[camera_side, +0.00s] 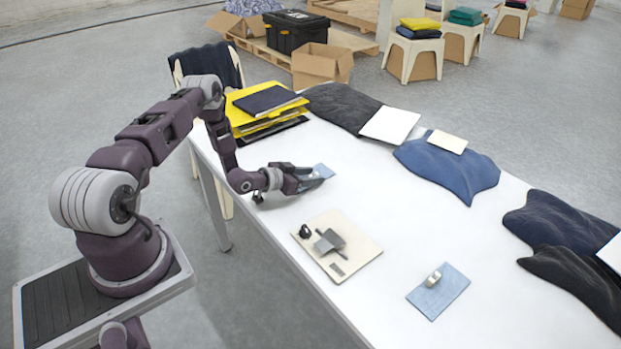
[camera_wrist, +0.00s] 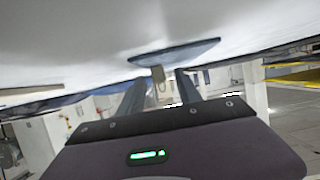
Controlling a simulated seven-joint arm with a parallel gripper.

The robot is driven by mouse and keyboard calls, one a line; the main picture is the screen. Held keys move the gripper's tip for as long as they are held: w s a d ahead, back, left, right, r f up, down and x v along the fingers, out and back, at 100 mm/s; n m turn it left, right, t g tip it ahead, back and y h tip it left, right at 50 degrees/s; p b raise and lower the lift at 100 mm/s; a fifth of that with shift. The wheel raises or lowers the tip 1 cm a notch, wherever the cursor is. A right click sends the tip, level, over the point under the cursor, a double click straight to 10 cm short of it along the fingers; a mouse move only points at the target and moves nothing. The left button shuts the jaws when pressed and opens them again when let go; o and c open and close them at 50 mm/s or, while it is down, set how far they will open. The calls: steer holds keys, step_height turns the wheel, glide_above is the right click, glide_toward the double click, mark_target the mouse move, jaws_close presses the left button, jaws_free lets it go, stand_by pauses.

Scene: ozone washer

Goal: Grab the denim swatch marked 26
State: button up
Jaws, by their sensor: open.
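A light blue denim swatch (camera_side: 324,170) lies on the white table at the tips of my gripper (camera_side: 308,181), which partly covers it in the side view. In the wrist view the swatch (camera_wrist: 178,52) is a flat blue piece ahead of my fingers. No number is readable on either swatch.
The white table (camera_side: 390,240) has clear room between the swatches. A beige board (camera_side: 360,258) with dark parts lies near its front edge. Yellow folders (camera_side: 240,112) are stacked behind my arm. Dark and blue fabrics (camera_side: 470,178) with pale cards lie along the far side.

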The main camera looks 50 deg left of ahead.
jaws_close()
